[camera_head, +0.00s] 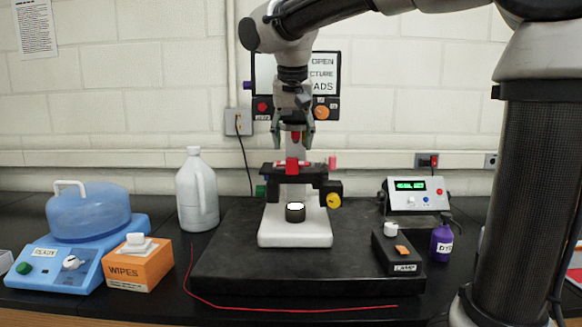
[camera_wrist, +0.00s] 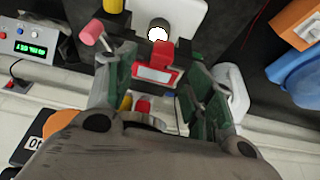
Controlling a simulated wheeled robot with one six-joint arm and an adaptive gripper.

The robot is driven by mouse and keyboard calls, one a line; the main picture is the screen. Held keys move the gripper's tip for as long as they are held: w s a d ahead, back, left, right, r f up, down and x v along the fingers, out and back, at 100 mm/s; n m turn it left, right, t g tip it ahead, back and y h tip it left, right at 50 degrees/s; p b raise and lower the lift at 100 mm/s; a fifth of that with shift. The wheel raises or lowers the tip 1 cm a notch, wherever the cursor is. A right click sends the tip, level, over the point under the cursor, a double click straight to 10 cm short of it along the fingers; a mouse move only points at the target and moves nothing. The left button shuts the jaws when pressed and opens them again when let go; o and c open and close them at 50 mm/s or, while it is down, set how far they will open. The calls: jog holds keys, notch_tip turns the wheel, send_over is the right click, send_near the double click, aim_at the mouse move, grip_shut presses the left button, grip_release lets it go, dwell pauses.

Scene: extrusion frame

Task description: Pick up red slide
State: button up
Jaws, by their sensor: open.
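The red slide (camera_head: 291,165) is at the black stage (camera_head: 320,175) of a microscope with a white base (camera_head: 295,232). In the wrist view a red piece with a pale label (camera_wrist: 153,74), which looks like the slide, lies between my finger pads and ahead of them. My gripper (camera_head: 294,130) points down above the stage, its fingers spread on either side. In the wrist view my gripper (camera_wrist: 158,88) is open, with nothing held. I cannot tell whether the fingers touch the slide. My gripper body hides part of the microscope.
The microscope stands on a black slab (camera_head: 215,255). A white jug (camera_head: 197,195), wipes box (camera_head: 140,268) and blue device (camera_head: 90,215) are at left. A lamp control box (camera_head: 397,252), purple bottle (camera_head: 441,243) and display unit (camera_head: 415,198) are at right. A sign (camera_head: 323,75) stands behind my gripper.

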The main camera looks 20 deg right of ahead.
aim_at(292, 159)
jog(key=x, duration=0.6)
jog(key=shift+w+f, duration=0.1)
jog(key=shift+f, duration=0.15)
jog(key=shift+a, duration=0.1)
jog(key=c, duration=1.1)
